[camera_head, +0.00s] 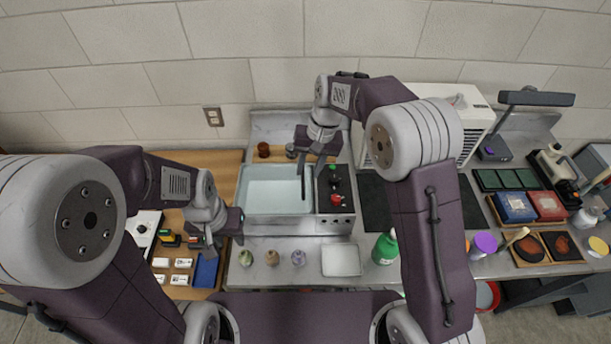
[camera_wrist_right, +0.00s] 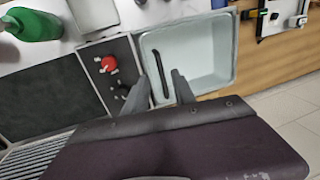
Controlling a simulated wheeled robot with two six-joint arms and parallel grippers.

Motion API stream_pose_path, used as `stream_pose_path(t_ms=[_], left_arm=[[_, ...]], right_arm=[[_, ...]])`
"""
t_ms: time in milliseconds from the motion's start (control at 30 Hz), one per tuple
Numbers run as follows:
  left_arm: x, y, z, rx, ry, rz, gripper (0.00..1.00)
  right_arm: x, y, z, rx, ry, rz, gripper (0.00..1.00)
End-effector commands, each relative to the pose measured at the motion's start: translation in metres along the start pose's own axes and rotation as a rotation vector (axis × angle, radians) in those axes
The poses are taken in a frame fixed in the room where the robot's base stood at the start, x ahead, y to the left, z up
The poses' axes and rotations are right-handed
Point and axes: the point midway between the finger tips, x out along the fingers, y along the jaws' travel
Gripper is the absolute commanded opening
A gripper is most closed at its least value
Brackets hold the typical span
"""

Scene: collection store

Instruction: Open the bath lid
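The bath (camera_head: 241,201) is a pale blue basin in a steel unit at the middle left of the counter. A dark bar-shaped handle lies along the bath's right side and also shows in the right wrist view (camera_wrist_right: 160,72). I cannot tell a clear lid panel from the basin's pale inside. My right gripper (camera_head: 312,162) is open above the bath's right edge. In the right wrist view its two fingers (camera_wrist_right: 162,90) stand apart, with the handle beyond and between their tips, apparently not gripped. My left gripper (camera_head: 222,240) appears open and empty, left of and in front of the bath.
A control panel with red and green knobs (camera_head: 334,188) adjoins the bath's right side. Small jars (camera_head: 272,257), a white tray (camera_head: 341,260) and a green bottle (camera_head: 385,248) stand in front. Brown jars (camera_head: 264,150) stand behind. A blue item (camera_head: 205,271) lies near my left gripper.

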Motion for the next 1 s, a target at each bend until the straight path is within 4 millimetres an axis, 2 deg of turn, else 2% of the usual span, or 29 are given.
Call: stream_pose_path(t_ms=[100, 267, 567, 600, 700, 1000], left_arm=[[-0.009, 0.000, -0.001, 0.000, 0.000, 0.000, 0.36], [-0.013, 0.000, -0.002, 0.000, 0.000, 0.000, 0.36], [-0.013, 0.000, -0.002, 0.000, 0.000, 0.000, 0.36], [-0.013, 0.000, -0.002, 0.000, 0.000, 0.000, 0.36], [-0.013, 0.000, -0.002, 0.000, 0.000, 0.000, 0.36], [-0.013, 0.000, -0.002, 0.000, 0.000, 0.000, 0.36]], right_arm=[[0.023, 0.000, 0.001, 0.000, -0.005, 0.001, 0.32], [0.044, 0.000, 0.000, 0.001, -0.001, 0.000, 0.32], [0.051, 0.000, 0.000, 0.000, 0.002, 0.000, 0.32], [0.051, 0.000, 0.000, 0.000, 0.002, 0.000, 0.26], [0.051, 0.000, 0.000, 0.000, 0.002, 0.000, 0.00], [0.051, 0.000, 0.000, 0.000, 0.002, 0.000, 0.00]])
